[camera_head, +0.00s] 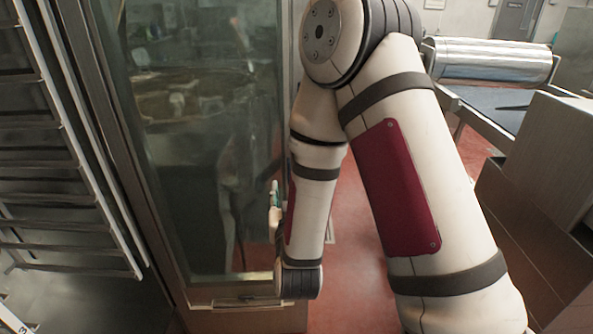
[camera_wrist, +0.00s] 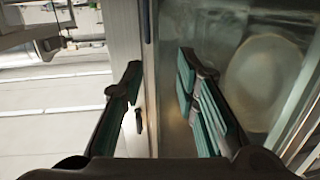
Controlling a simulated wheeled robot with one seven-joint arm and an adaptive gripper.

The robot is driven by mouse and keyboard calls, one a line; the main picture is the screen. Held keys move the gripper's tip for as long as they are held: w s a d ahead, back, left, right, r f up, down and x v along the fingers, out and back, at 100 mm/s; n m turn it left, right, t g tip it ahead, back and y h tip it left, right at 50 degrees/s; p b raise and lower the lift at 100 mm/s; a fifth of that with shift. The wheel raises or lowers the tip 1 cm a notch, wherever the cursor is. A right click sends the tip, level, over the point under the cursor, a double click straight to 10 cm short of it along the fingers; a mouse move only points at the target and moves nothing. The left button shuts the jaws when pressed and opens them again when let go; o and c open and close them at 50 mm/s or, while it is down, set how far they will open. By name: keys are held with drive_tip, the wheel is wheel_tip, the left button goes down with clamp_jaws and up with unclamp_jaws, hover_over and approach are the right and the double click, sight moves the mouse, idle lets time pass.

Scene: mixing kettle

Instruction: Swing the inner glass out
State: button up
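The inner glass (camera_head: 195,150) is a tall, reflective pane in a metal frame, left of centre in the head view. In the wrist view the glass (camera_wrist: 235,35) fills the right side, with a pale round reflection or shape in it. A metal frame strip (camera_wrist: 122,35) runs beside it. My gripper (camera_wrist: 160,66) is open, its teal-padded fingers apart, with the frame edge and glass edge behind the gap. I cannot tell whether either finger touches. In the head view my gripper (camera_head: 274,196) is at the pane's lower right edge, partly hidden by my arm.
A rack with several metal rails (camera_head: 60,150) stands at the left. A conveyor with a shiny roller (camera_head: 490,60) and brown boxes (camera_head: 545,200) are at the right. Red floor (camera_head: 352,215) shows behind and between my arm links.

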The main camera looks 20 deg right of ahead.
drive_tip(key=w+d+b, duration=0.1)
drive_tip(key=w+d, duration=0.1)
drive_tip(key=w, duration=0.4)
drive_tip(key=w+d+f+h, duration=0.1)
drive_tip(key=w+d, duration=0.1)
drive_tip(key=w, duration=0.4)
drive_tip(key=shift+w+d+t+b, duration=0.15)
drive_tip(key=shift+d+t+b, duration=0.1)
drive_tip(key=shift+t+b, duration=0.1)
clamp_jaws()
